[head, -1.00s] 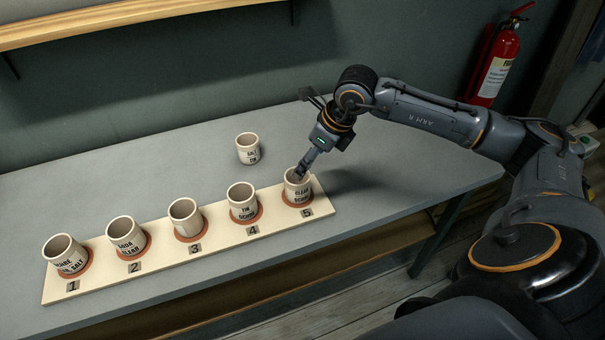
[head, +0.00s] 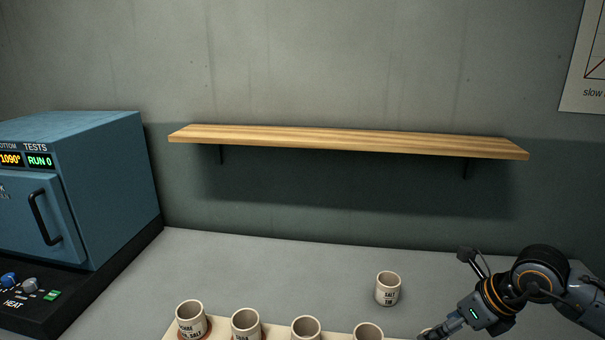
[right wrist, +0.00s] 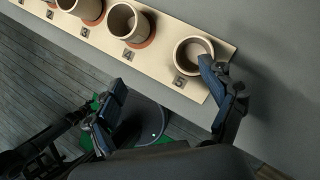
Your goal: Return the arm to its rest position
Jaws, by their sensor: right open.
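My right arm comes in at the lower right of the head view. Its gripper (head: 434,333) is at the bottom edge, where the fingertips are hard to make out. In the right wrist view the right gripper (right wrist: 162,73) is open, its fingers wide apart. One finger overlaps the rim of the cream cup at place 5 (right wrist: 190,53); I cannot tell whether it touches. The cup at place 4 (right wrist: 125,20) stands upright on its terracotta disc. Both are on the pale numbered board (right wrist: 162,58). My left gripper is not in view.
Several cups, such as the leftmost one (head: 191,318), line the bottom edge. A lone cup labelled SALT TIN (head: 388,290) stands behind them on the grey table (head: 270,265). A blue kiln (head: 100,190) stands at left. An empty wooden shelf (head: 350,142) is on the wall.

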